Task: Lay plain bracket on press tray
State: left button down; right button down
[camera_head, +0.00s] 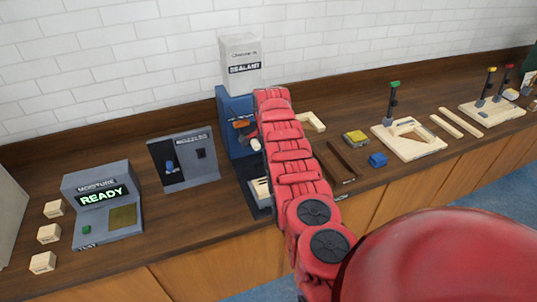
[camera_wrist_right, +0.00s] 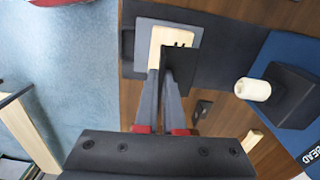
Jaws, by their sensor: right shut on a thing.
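My right gripper (camera_wrist_right: 164,70) is shut on a pale wooden bracket (camera_wrist_right: 158,45), seen in the right wrist view. The bracket is over the dark grey press tray (camera_wrist_right: 145,18); I cannot tell whether it touches it. A dark plate between the fingers covers part of the bracket. In the head view the bracket (camera_head: 259,188) shows as a pale patch above the tray (camera_head: 262,211), left of my red right arm. That arm hides the right gripper there. My left gripper is in neither view.
The blue press (camera_head: 231,115) stands behind the tray, its white nozzle (camera_wrist_right: 252,89) beside the bracket in the wrist view. A sealant box (camera_head: 240,65) is on top. A nozzle panel (camera_head: 184,159) and moisture meter (camera_head: 103,205) stand left. Another wooden piece (camera_head: 312,122) lies right of my arm.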

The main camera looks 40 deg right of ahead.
jog(key=shift+m, duration=0.4)
jog(key=f+b, duration=0.1)
jog(key=f, duration=0.1)
jog(key=f+b, duration=0.4)
jog(key=f, duration=0.1)
jog(key=shift+s+d, duration=0.15)
jog(key=shift+d, duration=0.1)
jog(key=shift+f+b, duration=0.7)
jog(key=shift+b, duration=0.2)
jog(key=shift+a+f+b, duration=0.1)
jog(key=shift+f+b, duration=0.2)
jog(key=shift+b, duration=0.1)
jog(key=c, duration=0.9)
grip_release()
jog(key=shift+c, duration=0.2)
jog(key=shift+r, duration=0.15)
